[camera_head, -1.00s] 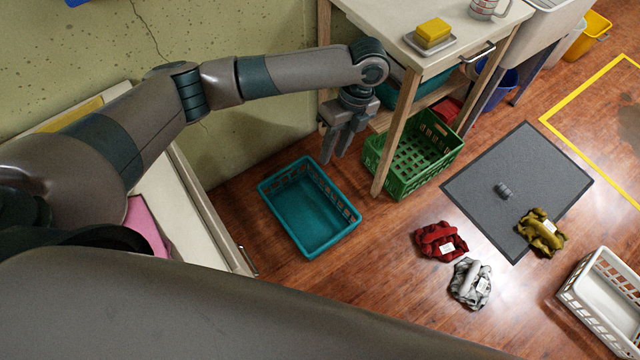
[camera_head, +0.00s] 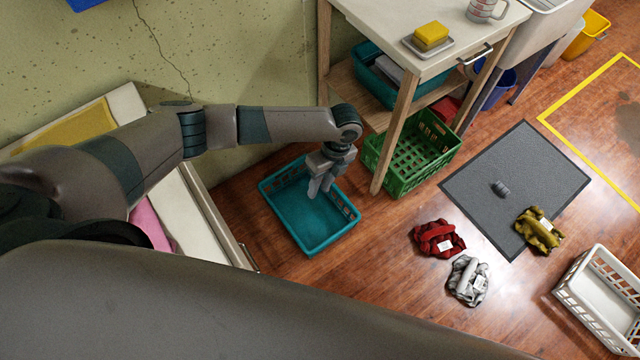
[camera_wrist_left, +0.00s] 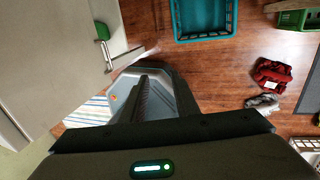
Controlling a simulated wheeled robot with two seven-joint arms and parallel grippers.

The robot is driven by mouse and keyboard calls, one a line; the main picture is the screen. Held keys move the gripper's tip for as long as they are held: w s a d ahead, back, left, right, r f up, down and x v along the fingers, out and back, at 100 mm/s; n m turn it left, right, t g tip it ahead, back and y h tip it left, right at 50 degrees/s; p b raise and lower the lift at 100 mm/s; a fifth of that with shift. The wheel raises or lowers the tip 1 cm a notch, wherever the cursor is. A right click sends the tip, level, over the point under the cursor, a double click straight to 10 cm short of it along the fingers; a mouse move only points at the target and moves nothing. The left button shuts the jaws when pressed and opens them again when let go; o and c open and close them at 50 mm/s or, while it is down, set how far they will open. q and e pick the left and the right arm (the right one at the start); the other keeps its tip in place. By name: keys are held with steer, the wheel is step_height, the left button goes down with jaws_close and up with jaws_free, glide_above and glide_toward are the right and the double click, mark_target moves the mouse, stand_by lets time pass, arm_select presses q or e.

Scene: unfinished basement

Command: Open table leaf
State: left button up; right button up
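My left gripper (camera_head: 320,188) hangs in the air in front of the teal basket in the head view. Its fingers point down, look slightly apart and hold nothing. A white table (camera_head: 205,205) stands at the left, partly hidden by my arm and body. A metal handle (camera_head: 250,261) sits at its front edge, well away from the gripper. A pale panel (camera_wrist_left: 60,50) with a metal handle (camera_wrist_left: 107,56) shows in the left wrist view. I cannot tell which part is the leaf. My right gripper is not in view.
A teal basket (camera_head: 277,216) and a green crate (camera_head: 437,150) stand on the floor. A wooden-legged table (camera_head: 404,105) is behind. Red (camera_head: 437,250), grey (camera_head: 467,292) and olive (camera_head: 538,240) bundles lie near a dark mat (camera_head: 540,165). A white basket (camera_head: 590,312) stands right.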

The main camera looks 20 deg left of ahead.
arm_select(q)
steer(key=shift+c, duration=0.7)
jaws_close()
stand_by(0.8)
steer(key=shift+o, duration=0.7)
jaws_free()
